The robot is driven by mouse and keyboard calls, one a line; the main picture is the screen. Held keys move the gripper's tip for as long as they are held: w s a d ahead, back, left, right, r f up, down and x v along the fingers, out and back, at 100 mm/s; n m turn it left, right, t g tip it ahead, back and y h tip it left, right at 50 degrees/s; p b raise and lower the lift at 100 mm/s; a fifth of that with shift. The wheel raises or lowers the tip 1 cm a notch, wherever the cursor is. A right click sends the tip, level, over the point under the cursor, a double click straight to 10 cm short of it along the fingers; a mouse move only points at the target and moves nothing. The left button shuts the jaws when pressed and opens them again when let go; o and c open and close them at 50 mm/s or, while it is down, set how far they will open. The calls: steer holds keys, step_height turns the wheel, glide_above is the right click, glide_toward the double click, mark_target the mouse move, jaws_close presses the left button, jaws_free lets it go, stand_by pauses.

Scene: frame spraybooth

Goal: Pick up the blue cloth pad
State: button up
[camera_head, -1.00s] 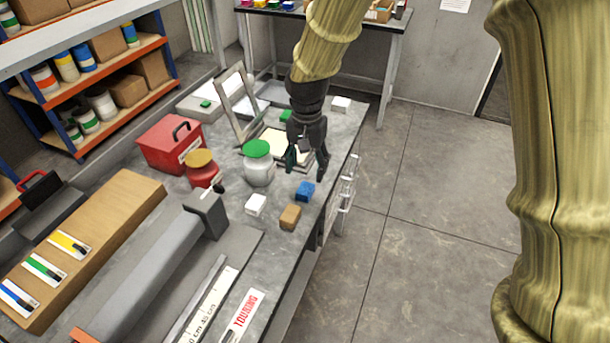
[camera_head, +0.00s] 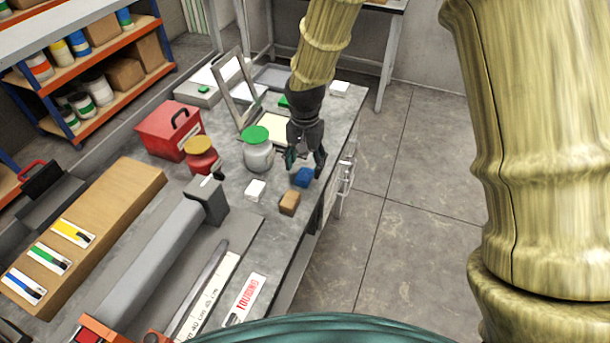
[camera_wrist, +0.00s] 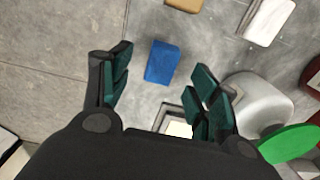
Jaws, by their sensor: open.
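The blue cloth pad (camera_head: 303,177) is a small blue block-like pad lying on the grey bench top near its right edge. My gripper (camera_head: 304,166) is just behind and above the pad in the head view, pointing down. In the wrist view the blue pad (camera_wrist: 161,62) lies ahead of the open fingers, roughly between their lines, and nothing is between the fingertips of my gripper (camera_wrist: 160,82). The pad is apart from the fingers as far as I can see.
A brown block (camera_head: 289,203) and a white block (camera_head: 255,190) lie close to the pad. A white jar with a green lid (camera_head: 258,154) stands left of my gripper. A red-yellow jar (camera_head: 200,158) and red box (camera_head: 168,130) are farther left. Open floor lies right of the bench.

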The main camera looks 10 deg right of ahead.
mark_target(305, 174)
steer(key=f, duration=0.1)
steer(key=f+p, duration=0.1)
steer(key=shift+w+f, duration=0.3)
steer(key=shift+f, duration=0.75)
steer(key=shift+c, duration=0.2)
steer(key=c, duration=0.8)
